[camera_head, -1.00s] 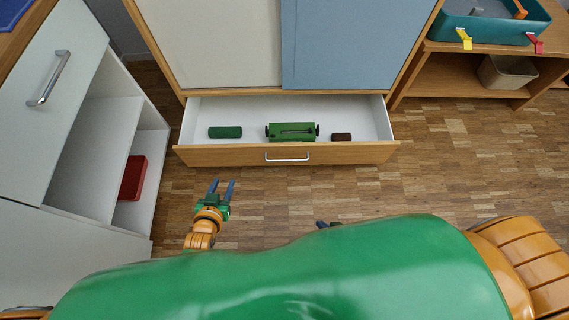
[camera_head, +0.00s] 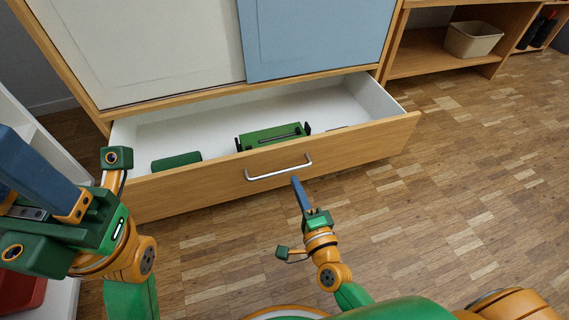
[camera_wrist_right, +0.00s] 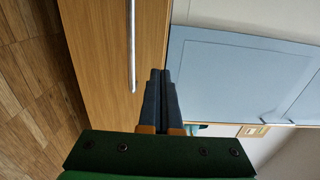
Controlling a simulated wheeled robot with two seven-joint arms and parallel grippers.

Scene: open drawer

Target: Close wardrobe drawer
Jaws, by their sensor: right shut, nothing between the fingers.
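The wardrobe drawer (camera_head: 205,188) is pulled out below the sliding doors in the head view, with its wooden front facing me. Its metal handle (camera_head: 279,169) sits mid-front and also shows in the right wrist view (camera_wrist_right: 131,48). My right gripper (camera_head: 297,181) is shut and empty, its fingertips close below the handle in the head view. In the right wrist view its fingers (camera_wrist_right: 159,73) lie together beside the handle, over the drawer front; contact cannot be told. My left gripper (camera_head: 12,165) is large at the left edge, fingers apart and partly cut off by the frame.
The drawer holds a green machine-like object (camera_head: 272,137) and a green block (camera_head: 176,161). White cabinet parts and a red box (camera_head: 22,296) are at left. A wooden shelf (camera_head: 425,62) with a beige bin (camera_head: 473,39) stands right. The right floor is clear.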

